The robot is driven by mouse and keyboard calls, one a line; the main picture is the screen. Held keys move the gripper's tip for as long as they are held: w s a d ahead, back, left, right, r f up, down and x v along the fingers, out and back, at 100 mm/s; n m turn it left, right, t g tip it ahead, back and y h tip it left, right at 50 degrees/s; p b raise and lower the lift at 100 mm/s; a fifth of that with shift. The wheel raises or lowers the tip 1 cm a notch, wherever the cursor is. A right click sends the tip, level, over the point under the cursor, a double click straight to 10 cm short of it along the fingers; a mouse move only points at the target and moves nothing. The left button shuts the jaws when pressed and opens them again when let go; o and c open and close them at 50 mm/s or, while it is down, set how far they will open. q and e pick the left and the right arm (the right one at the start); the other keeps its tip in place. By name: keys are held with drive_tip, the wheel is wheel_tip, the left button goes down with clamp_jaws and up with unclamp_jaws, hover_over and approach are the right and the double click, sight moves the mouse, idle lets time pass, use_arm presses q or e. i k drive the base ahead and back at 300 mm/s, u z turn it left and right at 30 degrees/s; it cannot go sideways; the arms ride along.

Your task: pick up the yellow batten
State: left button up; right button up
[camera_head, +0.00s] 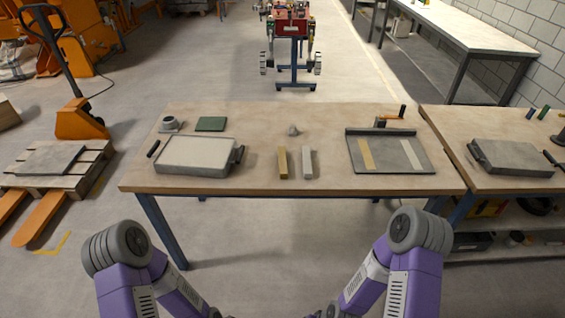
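The yellow batten (283,163) lies on the wooden table (330,188), near the middle of its front half. It points away from me. A pale grey batten (307,163) lies beside it on the right, with a narrow gap between them. Both of my arms show at the bottom of the head view, in front of the table and apart from the battens. My grippers are out of clear view at the bottom edge, so I cannot see their fingers.
A sand-filled tray (197,155) with side handles stands left of the battens. A dark flat plate (390,153) with a yellow strip and a pale strip lies on the right.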

sight(284, 171)
drive_tip(key=k, duration=0.5)
drive_tip(key=u, duration=0.1)
drive_tip(key=i, duration=1.3)
drive_tip(key=z, duration=0.75)
